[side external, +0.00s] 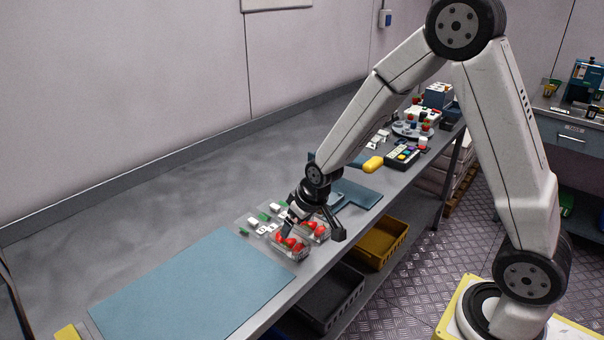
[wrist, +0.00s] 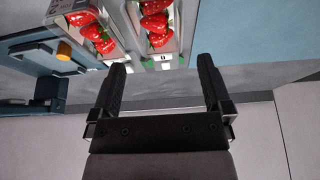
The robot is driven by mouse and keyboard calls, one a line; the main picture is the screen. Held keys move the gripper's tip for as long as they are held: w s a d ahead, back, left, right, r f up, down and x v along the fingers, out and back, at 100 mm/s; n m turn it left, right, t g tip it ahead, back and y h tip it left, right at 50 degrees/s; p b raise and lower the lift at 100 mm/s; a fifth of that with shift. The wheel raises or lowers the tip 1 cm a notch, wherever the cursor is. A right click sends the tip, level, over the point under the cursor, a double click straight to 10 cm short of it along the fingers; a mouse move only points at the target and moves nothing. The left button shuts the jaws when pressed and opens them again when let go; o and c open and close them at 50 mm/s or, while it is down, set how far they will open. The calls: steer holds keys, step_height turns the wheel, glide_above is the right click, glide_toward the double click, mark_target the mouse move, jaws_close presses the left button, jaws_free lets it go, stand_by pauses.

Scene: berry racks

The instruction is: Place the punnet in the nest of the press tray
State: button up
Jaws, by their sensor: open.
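Two clear punnets of red strawberries sit side by side near the front edge of the bench, a nearer punnet (side external: 291,245) and a farther punnet (side external: 316,231). In the wrist view two punnets show at the top, one at the left (wrist: 92,24) and one near the middle (wrist: 157,24), both cut off by the frame. My gripper (side external: 312,230) is just over the punnets; its two dark fingers are apart, with nothing between them in the wrist view (wrist: 162,75). I cannot tell the press tray or its nest for certain.
Small white and green items (side external: 264,219) lie behind the punnets. A large blue mat (side external: 190,290) covers the bench to the left. Below are a yellow crate (side external: 381,243) and a dark crate (side external: 332,295).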

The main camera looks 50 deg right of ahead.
mark_target(288, 240)
steer(key=shift+x, duration=1.25)
steer(key=shift+x, duration=2.6)
steer(key=shift+d+f, duration=0.1)
steer(key=shift+f, duration=0.1)
steer(key=c, duration=1.2)
steer(key=shift+r, duration=0.2)
steer(key=shift+c, duration=0.2)
